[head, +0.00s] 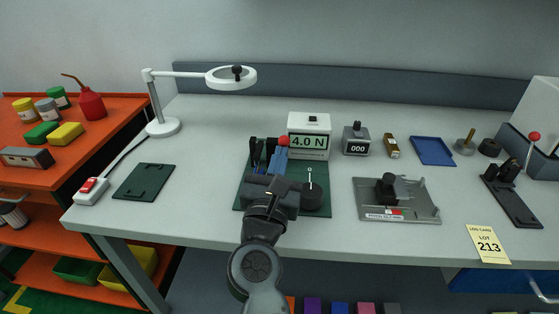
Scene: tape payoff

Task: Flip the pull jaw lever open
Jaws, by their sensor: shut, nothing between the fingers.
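Two levers with red ball knobs are in the head view, and I cannot tell for certain which belongs to the pull jaw. One red knob (284,140) shows just beyond my gripper, beside the 4.0 N display box (309,124); its shaft and the black parts (256,150) around it are mostly hidden. My gripper (277,161) is over the dark green plate (317,213), shut and empty. Contact with the near lever cannot be made out.
A black round part (312,197) with a thin pin stands right of my gripper. A grey metal fixture (420,204), a counter (356,139) and a blue tray (432,150) lie further right. A magnifier lamp (163,126) and green plate (144,181) are left. The bench between the green plates is clear.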

